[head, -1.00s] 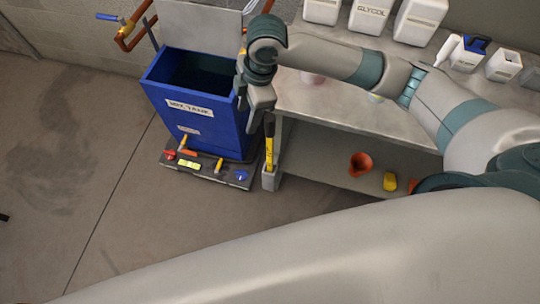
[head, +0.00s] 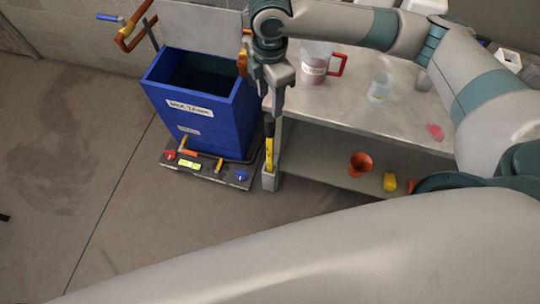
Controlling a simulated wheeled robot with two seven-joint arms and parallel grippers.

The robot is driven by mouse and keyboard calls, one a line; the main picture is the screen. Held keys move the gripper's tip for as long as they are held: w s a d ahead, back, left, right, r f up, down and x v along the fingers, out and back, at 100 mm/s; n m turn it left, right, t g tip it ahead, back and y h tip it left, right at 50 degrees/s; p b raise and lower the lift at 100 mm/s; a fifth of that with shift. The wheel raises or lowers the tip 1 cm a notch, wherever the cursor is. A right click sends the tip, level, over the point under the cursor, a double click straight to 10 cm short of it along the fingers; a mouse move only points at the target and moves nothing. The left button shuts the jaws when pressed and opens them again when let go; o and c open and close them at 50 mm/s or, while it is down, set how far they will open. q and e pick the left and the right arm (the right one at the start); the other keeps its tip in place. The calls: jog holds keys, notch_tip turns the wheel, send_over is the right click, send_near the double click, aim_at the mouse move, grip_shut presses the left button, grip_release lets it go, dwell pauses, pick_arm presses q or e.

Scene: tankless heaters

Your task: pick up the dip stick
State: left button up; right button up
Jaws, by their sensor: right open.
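The dip stick (head: 269,152) is a yellow stick with a black top, standing upright in a small grey holder (head: 269,179) beside the table's left leg. My right gripper (head: 271,108) points down directly over the black top of the stick. Its fingers are open, and the stick's upper end is at or just below the fingertips; I cannot tell whether it is between them. My left gripper is not visible.
A blue mix tank (head: 200,105) stands just left of the stick on a dark base with valves. The metal table (head: 340,105) to the right bears a red-handled jug (head: 315,62) and a clear beaker (head: 379,88). An orange funnel (head: 361,163) is on its lower shelf.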

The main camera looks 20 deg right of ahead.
aim_at(270, 131)
notch_tip(270, 131, down, 11)
jog(key=shift+f+p, duration=0.1)
jog(key=shift+p, duration=1.15)
jog(key=shift+f+p, duration=0.5)
jog(key=shift+f, duration=0.1)
notch_tip(270, 131, down, 3)
jog(key=shift+f+p, duration=0.1)
jog(key=shift+p, duration=0.5)
jog(key=shift+w+f, duration=0.1)
jog(key=shift+f, duration=0.3)
jog(key=c, duration=1.1)
